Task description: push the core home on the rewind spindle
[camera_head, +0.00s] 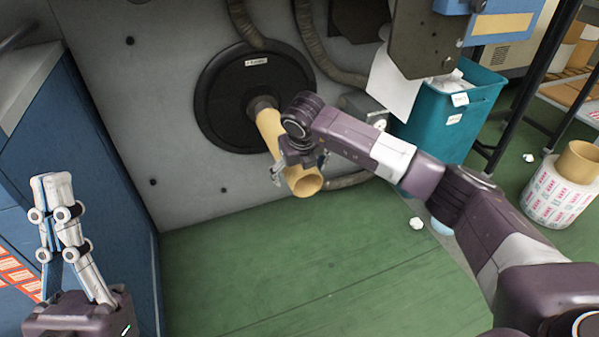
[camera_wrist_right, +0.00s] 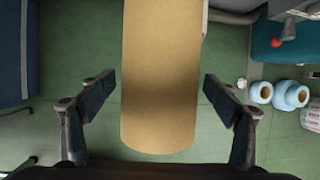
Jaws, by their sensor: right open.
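The core (camera_head: 270,132) is a tan cardboard tube on the rewind spindle (camera_head: 262,104), sticking out from a round black disc (camera_head: 222,105) on the grey machine wall. A short dark length of spindle shows between the disc and the core. The core's open outer end tilts down toward me. My right gripper (camera_head: 299,168) is around the core near that end. In the right wrist view the core (camera_wrist_right: 160,60) lies between the spread fingers, with a gap on each side. My left gripper (camera_head: 52,190) is at the lower left, fingertips together, empty and far from the core.
A blue cabinet (camera_head: 100,170) stands at the left. A teal bin (camera_head: 450,115) with paper stands right of the disc. Hoses (camera_head: 322,45) hang on the machine wall. A labelled roll (camera_head: 560,195) stands far right. The green floor (camera_head: 290,260) below the core is mostly clear.

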